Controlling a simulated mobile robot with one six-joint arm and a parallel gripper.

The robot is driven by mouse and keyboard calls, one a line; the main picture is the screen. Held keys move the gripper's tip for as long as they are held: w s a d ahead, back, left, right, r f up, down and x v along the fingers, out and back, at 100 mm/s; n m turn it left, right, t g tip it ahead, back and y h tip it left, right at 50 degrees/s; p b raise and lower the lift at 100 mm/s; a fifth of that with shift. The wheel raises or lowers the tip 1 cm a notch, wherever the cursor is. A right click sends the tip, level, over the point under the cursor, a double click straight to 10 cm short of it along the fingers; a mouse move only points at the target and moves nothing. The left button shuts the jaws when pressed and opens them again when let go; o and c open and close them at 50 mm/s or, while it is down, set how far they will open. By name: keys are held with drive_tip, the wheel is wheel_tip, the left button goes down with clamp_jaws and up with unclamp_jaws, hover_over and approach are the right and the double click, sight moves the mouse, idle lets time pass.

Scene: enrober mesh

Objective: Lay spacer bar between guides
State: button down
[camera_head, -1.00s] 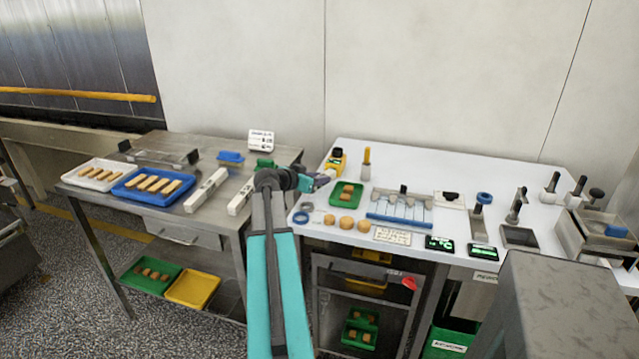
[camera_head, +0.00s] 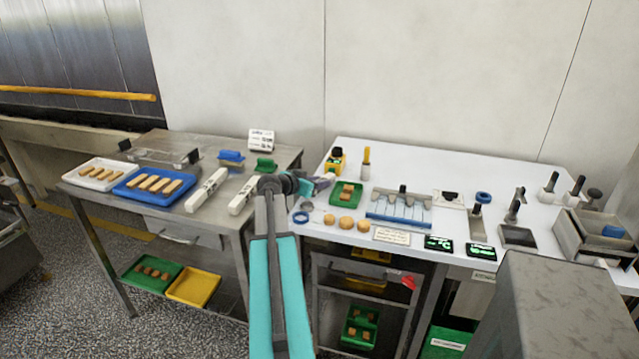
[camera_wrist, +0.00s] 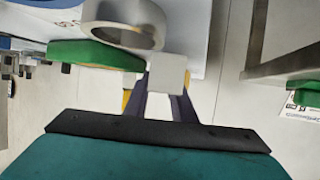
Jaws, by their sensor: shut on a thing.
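Two long white bars, (camera_head: 206,190) and (camera_head: 243,194), lie side by side on the steel table. A blue-edged fixture (camera_head: 398,221) with several pale parallel strips lies on the white table. I cannot tell for certain which parts are the guides.
The steel table (camera_head: 226,222) holds a blue tray (camera_head: 124,190) and a white tray (camera_head: 72,178) of bars. A green tray (camera_head: 337,202), round biscuits (camera_head: 346,222) and a blue ring (camera_head: 301,218) are near my gripper. A pale ring (camera_wrist: 125,22) shows close by in the wrist view.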

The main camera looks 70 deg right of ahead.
drive_tip(key=shift+f, duration=0.45)
drive_tip(key=shift+f, duration=0.15)
drive_tip(key=c, duration=1.5)
unclamp_jaws()
drive_tip(key=shift+r, duration=0.25)
drive_tip(key=shift+w+a, duration=0.15)
drive_tip(key=shift+a, duration=0.25)
drive_tip(key=b+v, duration=0.2)
drive_tip(key=v, duration=0.9)
drive_tip(key=shift+a, duration=0.15)
